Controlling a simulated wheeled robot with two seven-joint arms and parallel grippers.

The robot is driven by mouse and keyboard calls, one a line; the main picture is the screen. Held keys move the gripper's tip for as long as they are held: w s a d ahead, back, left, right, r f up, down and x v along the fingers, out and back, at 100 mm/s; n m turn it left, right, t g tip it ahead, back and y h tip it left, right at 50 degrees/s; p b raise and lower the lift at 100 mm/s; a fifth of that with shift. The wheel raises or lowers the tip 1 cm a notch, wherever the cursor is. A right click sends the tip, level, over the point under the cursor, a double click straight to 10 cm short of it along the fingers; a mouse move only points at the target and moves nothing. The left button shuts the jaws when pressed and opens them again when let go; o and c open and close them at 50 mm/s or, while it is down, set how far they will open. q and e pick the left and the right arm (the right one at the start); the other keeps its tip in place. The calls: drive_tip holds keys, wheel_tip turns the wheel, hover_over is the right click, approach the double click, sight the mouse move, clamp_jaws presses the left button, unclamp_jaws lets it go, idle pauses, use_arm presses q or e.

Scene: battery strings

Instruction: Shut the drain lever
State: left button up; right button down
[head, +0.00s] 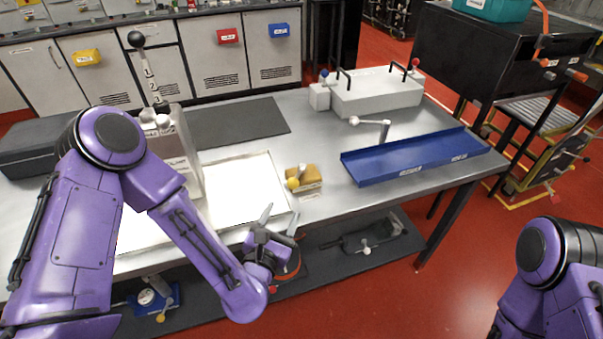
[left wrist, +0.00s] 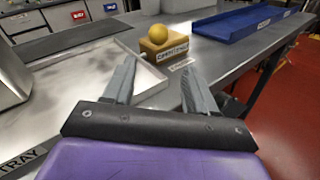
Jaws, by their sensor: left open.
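A yellow block (head: 309,177) with a yellow ball knob (head: 293,183) sits on the table by the right edge of the white tray. In the left wrist view the block (left wrist: 170,50) carries a label that I cannot read for sure, and its knob (left wrist: 153,33) faces me. I cannot tell whether this is the drain lever. My left gripper (head: 279,220) is open and empty at the table's front edge, short of the block and apart from it. In the left wrist view its fingers (left wrist: 157,70) point toward the block. My right gripper is out of view.
A white-lined tray (head: 240,180) and a tall grey unit (head: 180,150) stand to the left. A blue tray (head: 415,160) lies to the right, with a white-knobbed lever (head: 370,123) behind it. A grey box (head: 375,95) stands at the back.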

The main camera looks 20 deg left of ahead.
sight(291, 188)
use_arm(q)
drive_tip(key=shift+w+r+n+t, duration=0.3)
drive_tip(key=shift+w+r+n, duration=0.3)
drive_tip(key=shift+w, duration=0.05)
drive_tip(key=w+p, duration=0.1)
drive_tip(key=w+r+p, duration=0.1)
drive_tip(key=w, duration=0.1)
drive_tip(key=shift+r+p, duration=0.2)
drive_tip(key=shift+p, duration=0.1)
drive_tip(key=w, duration=0.3)
drive_tip(key=w+f+p, duration=0.1)
drive_tip(key=w, duration=0.2)
drive_tip(key=shift+f, duration=0.15)
drive_tip(key=shift+s, duration=0.25)
drive_tip(key=shift+w, duration=0.1)
clamp_jaws()
